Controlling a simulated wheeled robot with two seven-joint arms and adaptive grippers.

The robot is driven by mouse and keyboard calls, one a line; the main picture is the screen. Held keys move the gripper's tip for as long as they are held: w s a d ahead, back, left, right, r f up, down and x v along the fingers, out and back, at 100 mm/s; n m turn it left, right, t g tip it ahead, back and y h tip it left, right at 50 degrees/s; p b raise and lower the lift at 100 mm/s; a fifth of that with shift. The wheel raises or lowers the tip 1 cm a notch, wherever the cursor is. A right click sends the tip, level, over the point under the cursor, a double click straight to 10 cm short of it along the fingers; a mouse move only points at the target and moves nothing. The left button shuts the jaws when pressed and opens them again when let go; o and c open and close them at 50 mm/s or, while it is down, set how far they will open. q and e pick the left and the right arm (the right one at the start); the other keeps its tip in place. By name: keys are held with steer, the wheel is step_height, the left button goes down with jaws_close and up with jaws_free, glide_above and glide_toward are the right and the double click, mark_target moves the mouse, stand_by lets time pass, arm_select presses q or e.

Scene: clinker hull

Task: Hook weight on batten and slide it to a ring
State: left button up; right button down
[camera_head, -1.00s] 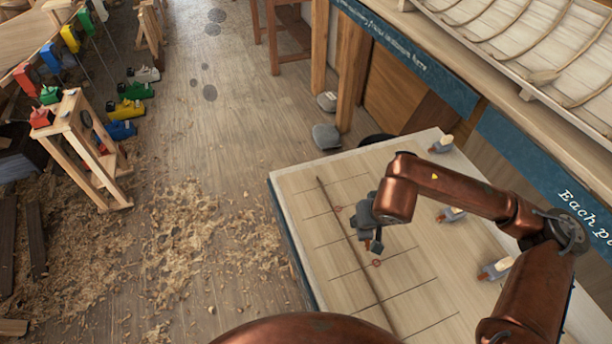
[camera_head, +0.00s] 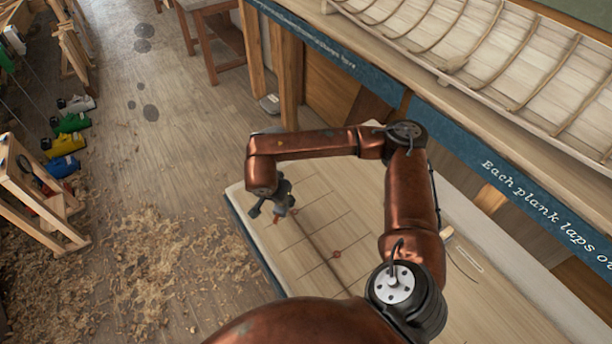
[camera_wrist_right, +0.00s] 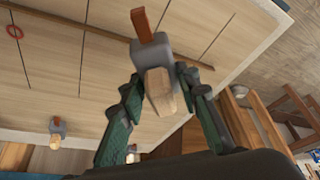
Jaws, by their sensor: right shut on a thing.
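In the right wrist view, my right gripper (camera_wrist_right: 155,95) is shut on a grey weight (camera_wrist_right: 150,55) with a pale wooden grip and an orange-brown tab. The tab overlaps the thin brown batten (camera_wrist_right: 205,66) in the picture; I cannot tell whether it touches it. In the head view my right gripper (camera_head: 272,206) is over the far end of the board (camera_head: 345,205), by the far end of the batten (camera_head: 312,246). A red ring (camera_head: 337,254) is marked beside the batten, nearer to me. A ring also shows in the wrist view (camera_wrist_right: 14,31).
Other weights stand along the board's edge in the wrist view, one here (camera_wrist_right: 57,127). My right arm hides much of that side in the head view. A boat hull (camera_head: 480,50) lies behind. Coloured tools (camera_head: 65,142) and shavings (camera_head: 150,240) are on the floor, left.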

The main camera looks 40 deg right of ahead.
arm_select(q)
step_height(320, 180, up, 5)
steer(key=s+p, duration=0.1)
steer(key=p, duration=0.3)
arm_select(e)
steer(key=d+r+m+g, duration=0.1)
steer(key=d+m+g, duration=0.2)
steer(key=d+m, duration=0.55)
arm_select(q)
steer(key=shift+s+f+b, duration=0.1)
steer(key=shift+f+b, duration=1.95)
steer(key=shift+b, duration=0.2)
arm_select(e)
steer(key=shift+n, duration=0.25)
steer(key=shift+s+d+f, duration=0.15)
steer(key=shift+d+f, duration=0.05)
steer(key=shift+f, duration=1.7)
steer(key=shift+s+d+f, duration=0.1)
steer(key=shift+d+f, duration=0.05)
steer(key=shift+f, duration=1.7)
arm_select(q)
steer(key=shift+s+f+b, duration=0.1)
steer(key=shift+f+b, duration=0.3)
steer(key=shift+f, duration=0.05)
arm_select(e)
steer(key=shift+f, duration=0.5)
arm_select(q)
steer(key=shift+a, duration=0.1)
arm_select(e)
steer(key=shift+d, duration=0.15)
